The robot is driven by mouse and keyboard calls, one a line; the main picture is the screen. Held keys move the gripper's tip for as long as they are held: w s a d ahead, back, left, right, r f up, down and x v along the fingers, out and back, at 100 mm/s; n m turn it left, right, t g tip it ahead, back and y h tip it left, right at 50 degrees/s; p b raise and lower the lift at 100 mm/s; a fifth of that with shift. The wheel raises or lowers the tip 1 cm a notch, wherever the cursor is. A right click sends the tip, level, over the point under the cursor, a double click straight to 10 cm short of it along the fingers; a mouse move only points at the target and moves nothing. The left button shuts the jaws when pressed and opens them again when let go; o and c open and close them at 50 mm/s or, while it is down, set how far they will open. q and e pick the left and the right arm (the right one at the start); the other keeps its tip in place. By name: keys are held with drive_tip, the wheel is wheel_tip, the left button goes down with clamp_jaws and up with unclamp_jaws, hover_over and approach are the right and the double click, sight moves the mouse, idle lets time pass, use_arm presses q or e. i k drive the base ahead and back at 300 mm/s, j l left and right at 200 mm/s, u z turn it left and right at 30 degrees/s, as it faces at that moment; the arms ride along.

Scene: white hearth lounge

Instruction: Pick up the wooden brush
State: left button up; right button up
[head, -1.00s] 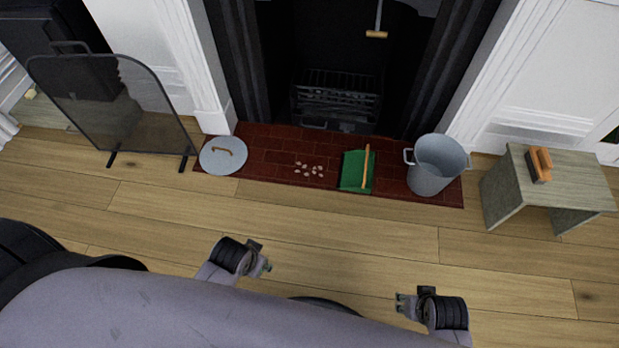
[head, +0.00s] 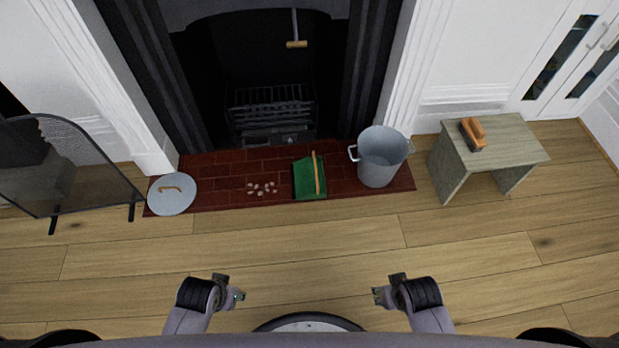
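The wooden brush (head: 472,134) has an orange-brown wooden body and dark bristles. It lies on top of a small grey-green wooden stool (head: 512,138) at the right. My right gripper (head: 379,296) is low in the picture, right of centre, over the floor, well to the left of the stool and nearer to me. My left gripper (head: 238,296) is level with it, left of centre, far from the brush. Both appear empty, and their fingers are too small to tell how far they are apart.
A grey metal bucket (head: 381,158) stands on the red brick hearth (head: 230,163), left of the stool. A green dustpan (head: 307,181), pale pieces (head: 262,188) and a round lid (head: 172,194) lie left of it. A fire screen (head: 70,170) stands far left. The wooden floor (head: 330,242) ahead is clear.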

sight(472, 133)
drive_tip(key=i+j+z, duration=0.1)
drive_tip(key=i+z, duration=0.15)
drive_tip(key=z, duration=0.25)
drive_tip(key=i+j+z, duration=0.15)
drive_tip(key=z, duration=0.3)
drive_tip(key=i+j, duration=0.05)
drive_tip(key=i, duration=0.05)
